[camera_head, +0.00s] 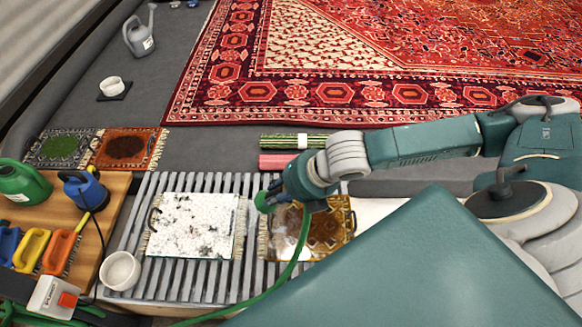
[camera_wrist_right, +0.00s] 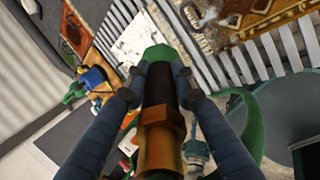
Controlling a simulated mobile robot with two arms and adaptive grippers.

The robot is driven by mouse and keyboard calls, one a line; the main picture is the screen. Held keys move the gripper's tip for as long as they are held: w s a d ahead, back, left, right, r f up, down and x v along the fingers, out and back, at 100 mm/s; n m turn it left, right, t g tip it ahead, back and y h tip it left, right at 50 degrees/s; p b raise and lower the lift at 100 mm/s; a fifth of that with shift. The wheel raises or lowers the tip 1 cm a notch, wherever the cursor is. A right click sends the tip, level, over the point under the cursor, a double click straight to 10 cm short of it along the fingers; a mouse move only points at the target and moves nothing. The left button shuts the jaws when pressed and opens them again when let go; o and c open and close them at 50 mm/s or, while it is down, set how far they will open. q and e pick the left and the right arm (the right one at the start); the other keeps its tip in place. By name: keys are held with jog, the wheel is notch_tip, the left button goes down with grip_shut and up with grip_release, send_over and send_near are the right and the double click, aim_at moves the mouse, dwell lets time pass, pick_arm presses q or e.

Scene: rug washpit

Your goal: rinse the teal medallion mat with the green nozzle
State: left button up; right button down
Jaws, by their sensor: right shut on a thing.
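My right gripper (camera_head: 289,187) is shut on the green nozzle and holds it above the slatted rack, between two mats. The green nozzle (camera_head: 264,201) points left; its green tip, dark barrel and brass collar (camera_wrist_right: 160,140) show between my fingers in the right wrist view. No water is visible. A fringed mat (camera_head: 193,226) lies on the rack to the left, coated in white with dark specks, so its colour and pattern are hidden. A brown medallion mat (camera_head: 330,232) with pale patches lies to the right, partly behind my gripper and hose. No clearly teal mat shows. My left gripper is not seen.
The green hose (camera_head: 298,256) curves down across the slatted rack (camera_head: 180,290). A white bowl (camera_head: 120,270) sits at its left. Two small mats and a large red rug (camera_head: 290,90) lie beyond.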

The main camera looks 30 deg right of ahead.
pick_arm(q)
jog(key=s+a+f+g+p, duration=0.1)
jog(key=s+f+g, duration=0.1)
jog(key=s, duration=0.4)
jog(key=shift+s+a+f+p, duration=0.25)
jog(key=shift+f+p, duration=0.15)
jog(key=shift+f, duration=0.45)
pick_arm(e)
jog(key=shift+s+d+r+n+g+y, duration=0.1)
jog(key=shift+s+d+n+g+y, duration=0.1)
jog(key=shift+d+n+y, duration=0.45)
jog(key=shift+s+d+n+g+y, duration=0.15)
jog(key=shift+d+n+y, duration=0.3)
jog(key=shift+n, duration=0.45)
jog(key=shift+s+d+r+n+g+y, duration=0.1)
jog(key=shift+d+n+g+y, duration=0.25)
jog(key=shift+d+n, duration=0.35)
